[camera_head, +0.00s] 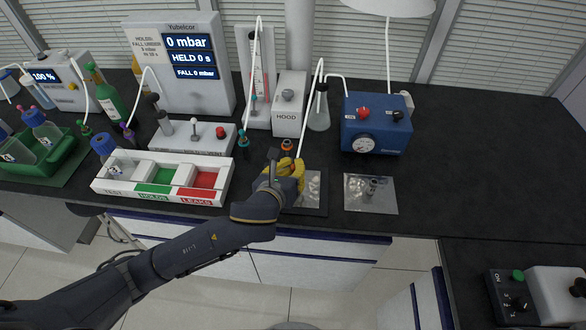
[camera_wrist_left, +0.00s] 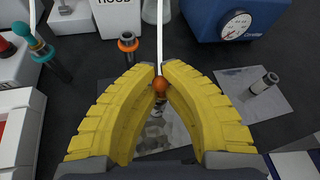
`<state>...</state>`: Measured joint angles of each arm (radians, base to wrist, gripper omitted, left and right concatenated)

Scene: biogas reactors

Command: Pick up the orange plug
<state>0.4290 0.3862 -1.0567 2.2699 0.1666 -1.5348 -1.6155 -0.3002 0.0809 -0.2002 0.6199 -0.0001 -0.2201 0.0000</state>
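The orange plug (camera_wrist_left: 161,87) is a small round piece at the end of a white tube (camera_wrist_left: 160,35). It sits between the tips of my left gripper's yellow fingers (camera_wrist_left: 160,76), which meet in a V and are shut on it. In the head view my left gripper (camera_head: 287,168) is over a shiny plate (camera_head: 312,190) near the bench's front edge; the plug is not clear there. A blurred metal piece below the plug is partly hidden by the fingers. My right gripper is not in view.
An orange-ringed post (camera_head: 287,147) stands just behind the gripper, a teal-topped one (camera_head: 243,143) to its left. A second plate with a metal stub (camera_head: 371,192) lies to the right. The tray (camera_head: 160,184) and blue gauge box (camera_head: 377,125) are nearby. The bench's right part is clear.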

